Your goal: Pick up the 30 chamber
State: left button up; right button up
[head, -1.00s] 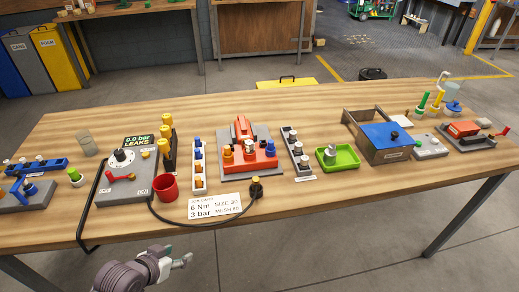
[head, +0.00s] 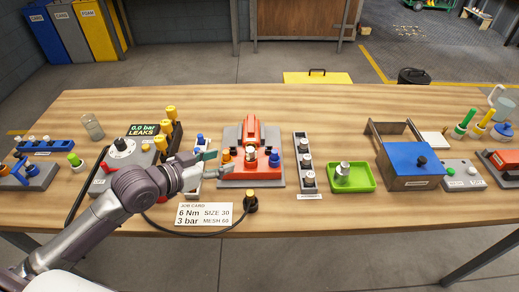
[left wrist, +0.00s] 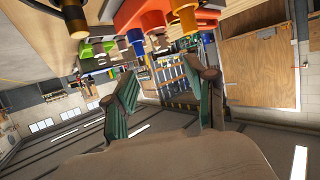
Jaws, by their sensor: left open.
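The job card (head: 204,214) reads "SIZE 30". No readable "30" mark shows on any part, so I cannot tell which is the 30 chamber. A narrow white rack with a blue-capped part (head: 200,140) stands left of the red fixture (head: 262,172); my gripper hides much of it. A dark grey rack (head: 308,188) with several pale, capped parts stands right of the fixture. My left gripper (head: 208,163) is open and empty, over the white rack, beside the fixture. In the left wrist view its fingers (left wrist: 163,92) are apart, with orange and blue parts beyond. My right gripper is out of view.
A grey control box with a LEAKS display (head: 144,130) and yellow-capped parts stand behind my left arm. A black hose runs in front to a fitting (head: 251,202). A green tray (head: 351,178) and blue-lidded box (head: 402,150) are right. The front table strip is mostly clear.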

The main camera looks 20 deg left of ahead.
aim_at(248, 151)
pick_arm(q)
jog(key=x, duration=0.5)
jog(key=shift+w+d+f+p, duration=0.1)
jog(key=shift+w+d+p, duration=0.1)
jog(key=shift+p, duration=0.15)
jog(key=x, duration=0.1)
jog(key=p+x, duration=0.1)
jog(key=x, duration=0.1)
jog(key=shift+w+r, duration=0.15)
jog(key=shift+r, duration=0.15)
jog(key=x, duration=0.2)
jog(key=shift+w+d+f, duration=0.1)
jog(key=shift+w+f, duration=0.05)
jog(key=shift+w, duration=0.05)
jog(key=shift+w+d+f, duration=0.2)
jog(key=shift+w, duration=0.1)
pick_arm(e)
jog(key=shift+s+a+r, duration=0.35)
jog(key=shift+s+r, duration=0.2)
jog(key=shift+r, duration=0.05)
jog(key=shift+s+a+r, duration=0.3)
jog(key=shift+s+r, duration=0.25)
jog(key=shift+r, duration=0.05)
pick_arm(q)
jog(key=shift+s+a, duration=0.1)
jog(key=shift+c, duration=0.2)
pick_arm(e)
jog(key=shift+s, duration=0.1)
